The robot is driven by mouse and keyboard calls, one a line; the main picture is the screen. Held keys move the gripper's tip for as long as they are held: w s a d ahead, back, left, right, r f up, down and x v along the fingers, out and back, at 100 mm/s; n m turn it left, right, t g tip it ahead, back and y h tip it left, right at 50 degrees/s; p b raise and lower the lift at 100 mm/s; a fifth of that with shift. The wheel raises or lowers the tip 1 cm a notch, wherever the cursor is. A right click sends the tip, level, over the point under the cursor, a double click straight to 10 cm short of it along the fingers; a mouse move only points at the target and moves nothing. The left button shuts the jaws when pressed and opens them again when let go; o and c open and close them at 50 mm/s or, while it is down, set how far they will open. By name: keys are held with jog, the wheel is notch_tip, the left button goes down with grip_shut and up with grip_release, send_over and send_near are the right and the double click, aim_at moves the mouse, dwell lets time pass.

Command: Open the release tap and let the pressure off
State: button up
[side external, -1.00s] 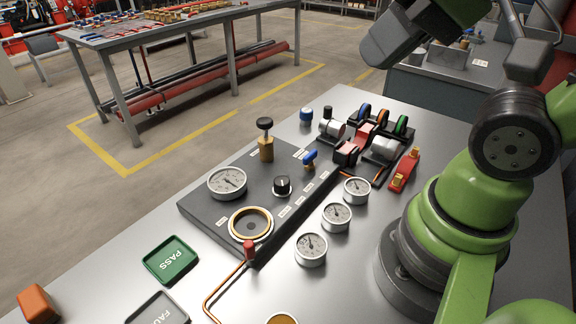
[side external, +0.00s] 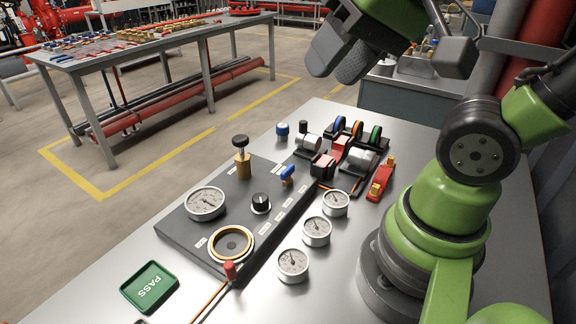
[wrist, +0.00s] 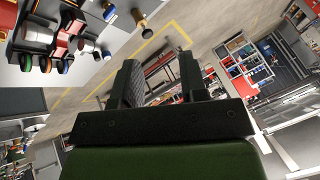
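The dark panel (side external: 178,222) lies on the steel bench. It carries a blue-handled tap (side external: 287,174), a brass valve with a black knob (side external: 242,158), a black dial knob (side external: 261,203), a pressure gauge (side external: 205,203) and a brass-rimmed round port (side external: 231,244). A red-topped fitting (side external: 230,271) joins a copper pipe at the near corner. I cannot tell by label which is the release tap. My gripper (side external: 342,60) is above the bench's far end, away from the panel. In the wrist view my gripper (wrist: 158,78) has its fingers apart with nothing between them.
Three small gauges (side external: 317,231) stand between the panel and my base. A rack of coloured rings and cylinders (side external: 345,150) and a red clamp-like tool (side external: 381,178) sit behind. A green PASS tray (side external: 149,287) lies near left. Air above the panel is clear.

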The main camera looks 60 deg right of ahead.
jog(key=w+d+f+m+g+h, duration=0.1)
jog(key=w+d+f+m+g, duration=0.2)
jog(key=w+d+f+m, duration=0.35)
jog(key=m+g, duration=0.4)
jog(key=m, duration=0.2)
send_over(288, 168)
jog(key=shift+h, duration=0.3)
notch_tip(288, 168, down, 10)
jog(key=shift+f, duration=0.1)
notch_tip(288, 168, down, 9)
jog(key=shift+f, duration=0.1)
grip_shut()
